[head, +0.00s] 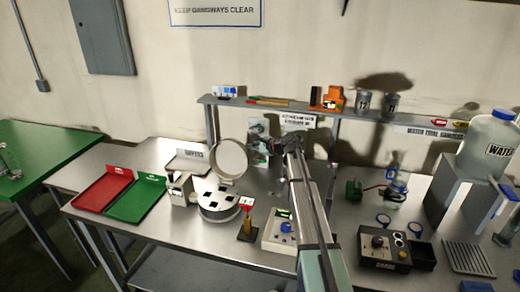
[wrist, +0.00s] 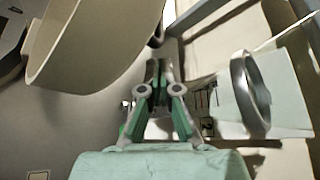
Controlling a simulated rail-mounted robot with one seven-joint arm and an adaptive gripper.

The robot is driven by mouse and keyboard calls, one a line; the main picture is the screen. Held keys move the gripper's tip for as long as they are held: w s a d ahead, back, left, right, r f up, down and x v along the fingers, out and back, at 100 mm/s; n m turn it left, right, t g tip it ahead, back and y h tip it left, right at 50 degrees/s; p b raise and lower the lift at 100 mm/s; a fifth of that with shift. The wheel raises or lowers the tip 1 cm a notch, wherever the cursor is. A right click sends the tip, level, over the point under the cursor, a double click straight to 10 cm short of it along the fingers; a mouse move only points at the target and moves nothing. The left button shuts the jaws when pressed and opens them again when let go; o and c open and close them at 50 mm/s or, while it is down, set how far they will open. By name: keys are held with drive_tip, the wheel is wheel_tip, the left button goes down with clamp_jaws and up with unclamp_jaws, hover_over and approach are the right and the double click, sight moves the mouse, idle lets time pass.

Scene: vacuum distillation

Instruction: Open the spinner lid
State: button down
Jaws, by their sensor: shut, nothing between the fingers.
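The spinner is a low round drum (head: 217,208) with a black-and-white pattern inside, standing mid-bench in the head view. Its round beige lid (head: 230,158) is raised and stands nearly upright at the drum's back edge. In the wrist view a large beige curved rim, which looks like the lid (wrist: 90,45), fills the upper left. My gripper (head: 276,147) is to the right of the lid and apart from it. In the wrist view its fingers (wrist: 158,68) are together with nothing between them.
A red tray (head: 103,193) and a green tray (head: 136,200) lie left of the spinner. A small red-topped stand (head: 246,222) is close on its right. A shelf (head: 280,107) runs behind. In the wrist view a grey ring (wrist: 250,92) is right of my gripper.

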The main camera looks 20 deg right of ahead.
sight(231, 157)
drive_tip(key=shift+x, duration=1.65)
drive_tip(key=s+r+b, duration=0.1)
drive_tip(key=b, duration=0.1)
drive_tip(key=s+a+r+n+t+b, duration=0.1)
drive_tip(key=b, duration=0.2)
drive_tip(key=shift+a+r+n, duration=0.15)
drive_tip(key=shift+n, duration=0.15)
drive_tip(key=shift+s, duration=0.15)
